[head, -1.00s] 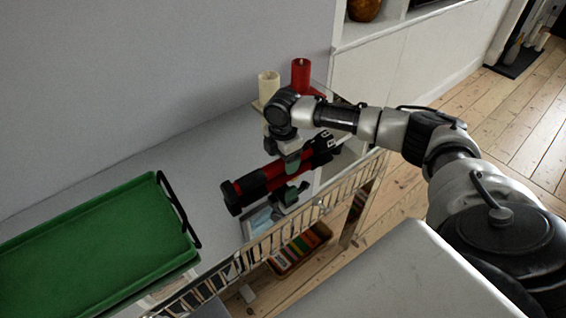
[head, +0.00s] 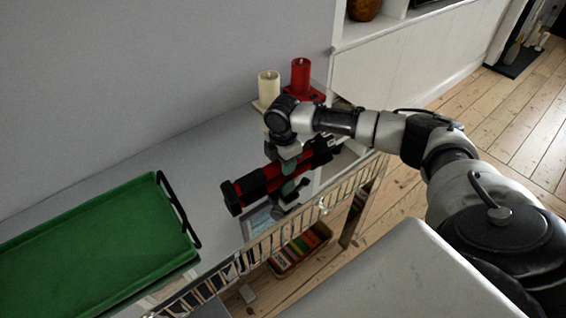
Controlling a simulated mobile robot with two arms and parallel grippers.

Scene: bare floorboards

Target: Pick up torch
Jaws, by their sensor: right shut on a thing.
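The torch (head: 252,187) is a red and black cylinder, lying at a slant near the right end of the console table (head: 214,228). My right gripper (head: 288,172) is over the middle of the torch, pointing down, and is shut on it. The gripper hides part of the torch's middle. I cannot tell whether the torch touches the tabletop or is just above it. My left gripper is not in view.
A green tray (head: 95,228) with a black handle lies on the table at left. A cream candle (head: 268,86) and a red candle (head: 300,74) stand behind my right gripper. A basket (head: 300,250) is below. Floorboards (head: 530,130) are clear at right.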

